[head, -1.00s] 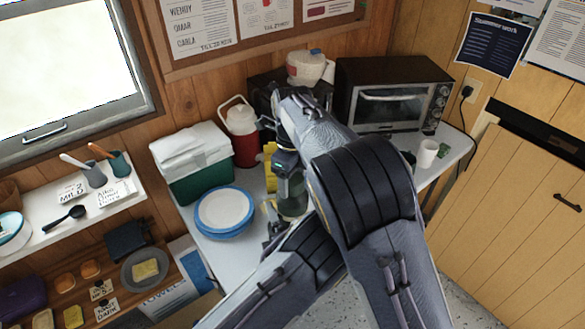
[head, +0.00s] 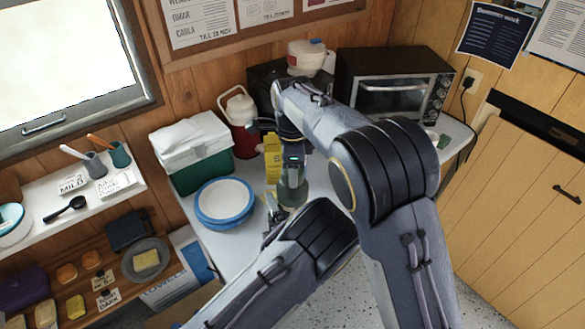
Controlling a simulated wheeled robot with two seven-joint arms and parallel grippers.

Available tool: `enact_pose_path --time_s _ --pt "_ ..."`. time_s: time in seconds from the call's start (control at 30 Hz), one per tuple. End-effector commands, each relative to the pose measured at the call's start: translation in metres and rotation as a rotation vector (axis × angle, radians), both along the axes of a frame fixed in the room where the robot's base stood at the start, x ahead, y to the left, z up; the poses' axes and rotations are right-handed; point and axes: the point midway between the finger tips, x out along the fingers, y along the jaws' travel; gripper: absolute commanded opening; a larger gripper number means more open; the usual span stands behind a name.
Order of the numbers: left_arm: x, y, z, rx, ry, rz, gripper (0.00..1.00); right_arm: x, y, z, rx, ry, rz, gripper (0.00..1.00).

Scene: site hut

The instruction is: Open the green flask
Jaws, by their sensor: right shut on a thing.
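The green flask (head: 292,196) stands on the white table, and only a small dark green part of it shows between my arms. My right gripper (head: 292,179) points down over it and is shut on its top end. Whether it grips only the lid is hidden. My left gripper (head: 275,216) is low beside the flask, at its left. Its fingers are mostly hidden behind my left arm, so I cannot see whether they touch the flask.
A black toaster oven (head: 390,90) stands behind right.

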Motion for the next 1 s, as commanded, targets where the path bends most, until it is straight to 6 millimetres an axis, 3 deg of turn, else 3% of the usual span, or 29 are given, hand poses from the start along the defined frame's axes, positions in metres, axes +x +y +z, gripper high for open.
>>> enact_pose_path --time_s 0.5,1.0 --pt "-0.0004 0.0 -0.0004 0.0 0.001 0.0 0.27 0.0008 -0.0008 0.0016 0.002 -0.004 1.532 0.21" --pt "-0.0004 0.0 -0.0004 0.0 0.001 0.0 0.27 0.0005 -0.0009 0.0021 0.002 -0.003 2.931 0.21"
